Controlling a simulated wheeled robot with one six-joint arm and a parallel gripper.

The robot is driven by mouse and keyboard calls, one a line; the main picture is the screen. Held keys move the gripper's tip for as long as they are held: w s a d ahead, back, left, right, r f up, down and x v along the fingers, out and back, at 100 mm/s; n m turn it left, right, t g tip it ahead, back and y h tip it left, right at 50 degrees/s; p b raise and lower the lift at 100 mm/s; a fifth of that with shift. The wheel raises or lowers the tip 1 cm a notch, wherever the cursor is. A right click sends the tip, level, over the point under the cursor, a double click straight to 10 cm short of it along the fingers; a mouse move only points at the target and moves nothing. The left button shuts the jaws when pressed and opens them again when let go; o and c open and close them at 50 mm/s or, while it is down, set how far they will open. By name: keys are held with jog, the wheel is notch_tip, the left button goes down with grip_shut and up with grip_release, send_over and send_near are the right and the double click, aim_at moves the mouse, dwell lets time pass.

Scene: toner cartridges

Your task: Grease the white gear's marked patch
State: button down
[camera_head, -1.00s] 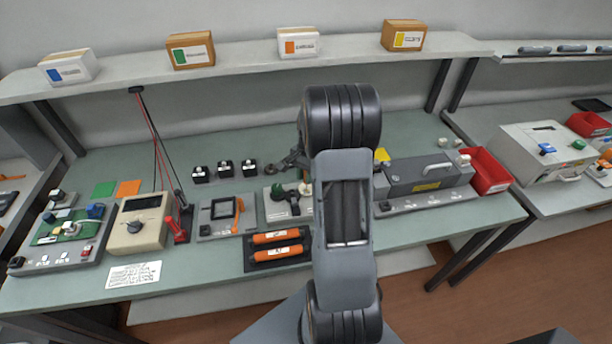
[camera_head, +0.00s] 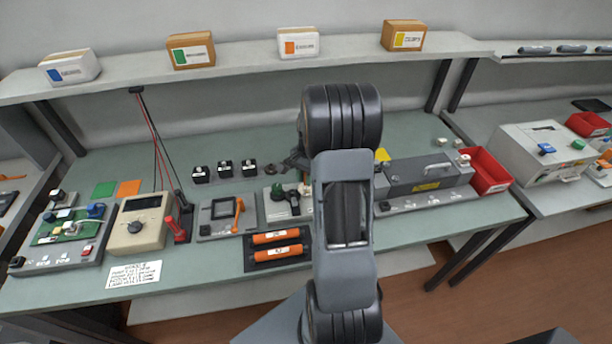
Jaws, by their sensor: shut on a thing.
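A small light-grey stand (camera_head: 275,213) sits mid-bench, just left of my arm, with a green knob (camera_head: 277,191) and a dark part (camera_head: 293,203) on it. A pale piece (camera_head: 304,189) shows at the stand's right side, against my arm; I cannot tell whether it is the white gear. No marked patch can be made out. My gripper (camera_head: 294,163) shows only in part, dark, behind the stand and left of my arm. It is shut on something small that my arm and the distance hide.
Several black blocks (camera_head: 225,168) stand behind. Right of my arm are a grey machine (camera_head: 430,174) and a red bin (camera_head: 486,171).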

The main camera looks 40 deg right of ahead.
jog(key=shift+w+d, duration=0.2)
jog(key=shift+w, duration=0.05)
jog(key=shift+s+a, duration=0.15)
jog(key=shift+s, duration=0.05)
jog(key=shift+w, duration=0.2)
dwell(0.5)
notch_tip(320, 180, up, 7)
jog(key=p, duration=0.5)
jog(key=shift+f, duration=0.2)
dwell(0.7)
jog(key=shift+s+f+b, duration=0.15)
jog(key=shift+f+b, duration=1.9)
jog(key=shift+f, duration=0.9)
jog(key=shift+f, duration=0.4)
